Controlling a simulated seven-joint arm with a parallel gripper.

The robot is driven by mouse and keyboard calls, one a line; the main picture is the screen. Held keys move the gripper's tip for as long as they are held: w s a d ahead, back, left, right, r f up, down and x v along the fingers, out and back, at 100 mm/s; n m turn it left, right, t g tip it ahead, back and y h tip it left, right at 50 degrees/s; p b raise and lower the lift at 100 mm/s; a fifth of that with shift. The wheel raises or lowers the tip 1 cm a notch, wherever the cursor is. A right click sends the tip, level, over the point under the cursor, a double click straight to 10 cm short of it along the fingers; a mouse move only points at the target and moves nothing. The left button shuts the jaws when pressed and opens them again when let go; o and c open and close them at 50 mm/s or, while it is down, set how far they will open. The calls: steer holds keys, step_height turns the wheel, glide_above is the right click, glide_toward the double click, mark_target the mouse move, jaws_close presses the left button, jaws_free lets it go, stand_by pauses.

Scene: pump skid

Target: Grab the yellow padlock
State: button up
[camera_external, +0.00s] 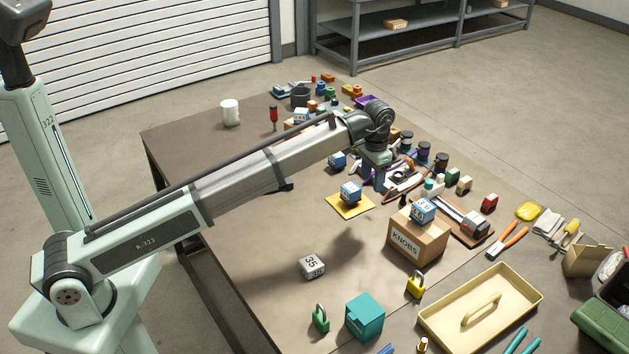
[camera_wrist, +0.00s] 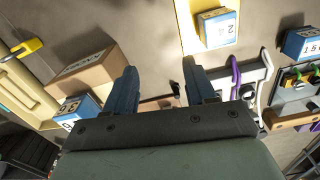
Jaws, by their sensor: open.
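The yellow padlock (camera_external: 415,287) stands on the table in the external view, in front of the KNOBS box (camera_external: 416,241) and behind the tan tray. It also shows at the left edge of the wrist view (camera_wrist: 24,48), beyond the box. My gripper (camera_wrist: 158,70) is open, with nothing visible between its two blue fingers. In the external view my gripper (camera_external: 380,182) hangs above the cluttered middle of the table, behind the KNOBS box and well away from the padlock. Its fingertips are partly hard to make out there.
A blue-white numbered cube (camera_external: 423,211) sits on the KNOBS box. Near the padlock are the tan tray (camera_external: 436,322) with a handle, a teal box (camera_external: 365,316) and a green padlock (camera_external: 320,319). A grey cube (camera_external: 312,265) lies left, with bare table around it.

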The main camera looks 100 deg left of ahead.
steer(key=w+d+m, duration=0.2)
steer(key=w+d, duration=0.4)
steer(key=d, duration=0.3)
steer(key=w+d+m, duration=0.1)
steer(key=w+d, duration=0.4)
steer(key=d, duration=0.5)
steer(key=n, duration=1.2)
glide_above(417, 283)
steer(key=shift+s, duration=0.2)
steer(key=n, duration=1)
step_height(417, 283, down, 8)
steer(key=shift+r, duration=0.1)
steer(key=shift+w+a+f, duration=0.1)
steer(key=shift+f, duration=1.4)
steer(key=shift+w+f, duration=0.1)
steer(key=shift+f, duration=1.4)
